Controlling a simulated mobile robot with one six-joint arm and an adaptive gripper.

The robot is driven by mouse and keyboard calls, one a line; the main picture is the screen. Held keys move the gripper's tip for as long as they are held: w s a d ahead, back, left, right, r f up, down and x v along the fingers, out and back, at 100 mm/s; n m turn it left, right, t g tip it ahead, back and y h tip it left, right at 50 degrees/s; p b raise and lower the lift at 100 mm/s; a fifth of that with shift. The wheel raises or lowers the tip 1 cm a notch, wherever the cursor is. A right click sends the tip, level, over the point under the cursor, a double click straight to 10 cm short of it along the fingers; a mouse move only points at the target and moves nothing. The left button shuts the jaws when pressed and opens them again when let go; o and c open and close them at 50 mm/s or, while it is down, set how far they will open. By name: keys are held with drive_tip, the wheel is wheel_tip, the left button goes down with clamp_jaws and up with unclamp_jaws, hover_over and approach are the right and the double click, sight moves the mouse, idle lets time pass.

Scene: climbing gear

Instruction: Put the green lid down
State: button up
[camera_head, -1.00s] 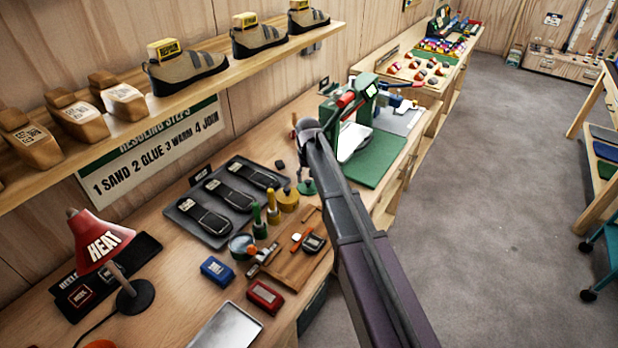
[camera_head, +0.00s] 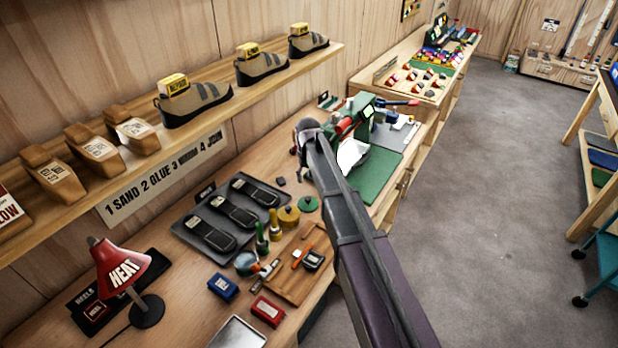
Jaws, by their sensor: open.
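The green lid (camera_head: 308,203) is a flat round disc. It lies on the workbench (camera_head: 185,290), just right of a round yellow tin (camera_head: 288,216), and I cannot tell whether the two touch. My gripper (camera_head: 297,150) is above and behind the lid, apart from it, at the end of my dark arm. It is open with nothing seen in it, though its fingers are small and partly hidden by my wrist.
A black tray (camera_head: 183,228) with dark soles lies left of the lid. Green and yellow bottles (camera_head: 262,240) and a wooden board (camera_head: 290,285) stand nearer. A green mat (camera_head: 378,178) and a green machine (camera_head: 362,110) are to the right. A shelf with shoes (camera_head: 195,100) runs above.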

drive_tip(key=shift+r+p, duration=0.65)
drive_tip(key=shift+r, duration=0.3)
